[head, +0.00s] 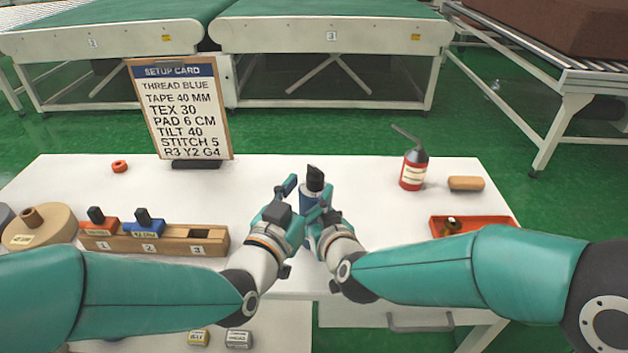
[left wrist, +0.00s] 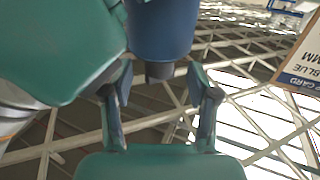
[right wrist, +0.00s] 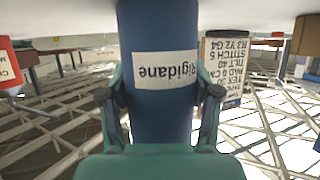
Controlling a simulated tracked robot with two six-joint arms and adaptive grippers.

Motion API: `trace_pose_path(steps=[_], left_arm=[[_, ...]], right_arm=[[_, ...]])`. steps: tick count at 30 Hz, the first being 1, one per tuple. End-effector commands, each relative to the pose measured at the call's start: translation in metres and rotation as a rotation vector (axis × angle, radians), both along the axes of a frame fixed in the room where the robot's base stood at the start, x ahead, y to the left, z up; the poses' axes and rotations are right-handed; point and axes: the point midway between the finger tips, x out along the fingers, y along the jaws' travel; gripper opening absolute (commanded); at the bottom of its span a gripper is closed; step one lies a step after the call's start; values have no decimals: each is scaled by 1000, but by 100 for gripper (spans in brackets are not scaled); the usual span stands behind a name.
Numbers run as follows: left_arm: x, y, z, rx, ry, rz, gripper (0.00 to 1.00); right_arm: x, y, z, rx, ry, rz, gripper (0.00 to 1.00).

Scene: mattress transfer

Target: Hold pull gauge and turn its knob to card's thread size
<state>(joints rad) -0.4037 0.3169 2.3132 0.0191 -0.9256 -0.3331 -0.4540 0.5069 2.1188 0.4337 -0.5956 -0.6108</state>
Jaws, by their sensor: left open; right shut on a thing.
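A blue cylinder (head: 309,198) with a black slanted top (head: 315,178), apparently the pull gauge, is held above the white table. My right gripper (head: 321,217) is shut around its body; the right wrist view shows the body (right wrist: 157,30) between the fingers, with a white label reading "Rigidane". My left gripper (head: 291,192) is open beside it. In the left wrist view a short dark stub (left wrist: 160,71) at the cylinder's end lies between the open fingertips (left wrist: 158,82), with gaps on both sides. The setup card (head: 182,110) reads "THREAD BLUE" and "TEX 30". Any scale on the gauge cannot be read.
A wooden rack (head: 130,243) at left holds a red block (head: 100,228) and a blue block (head: 143,228); slot 3 is empty. A red oil can (head: 414,170), a brown roll (head: 466,183) and a red tray (head: 505,218) stand at right. The table's middle back is clear.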

Motion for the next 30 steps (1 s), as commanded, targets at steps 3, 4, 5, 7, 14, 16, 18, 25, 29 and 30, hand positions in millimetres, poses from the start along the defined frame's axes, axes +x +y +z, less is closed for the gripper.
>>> trace_pose_path(steps=[3, 4, 5, 7, 14, 16, 18, 25, 29, 30], left_arm=[[-18, 8, 1, -1, -2, 0, 60], [-21, 9, 1, -1, -2, 0, 60], [-24, 11, 1, -1, -2, 0, 60], [-30, 13, 1, -1, -2, 0, 60], [-35, 15, 0, -1, -2, 0, 60], [-35, 15, 0, -1, -2, 0, 60], [-35, 15, 0, -2, -1, 0, 60], [-36, 12, 1, -77, 27, -17, 60], [-45, -11, 14, -151, 21, -134, 60], [-49, -20, 20, -169, 14, -183, 60]], right_arm=[[1, 0, 3, 2, -7, -1, 0], [1, 0, 3, 2, -7, -1, 0], [1, 0, 3, 2, -7, -1, 0], [1, 0, 3, 2, -7, -2, 0], [1, 0, 3, 2, -8, -2, 0], [1, 0, 3, 2, -8, -2, 0], [1, 0, 3, 2, -8, -2, 0], [1, 0, 3, 2, -8, -2, 0], [1, 0, 3, 2, -8, -2, 0], [1, 0, 3, 2, -8, -2, 0]])
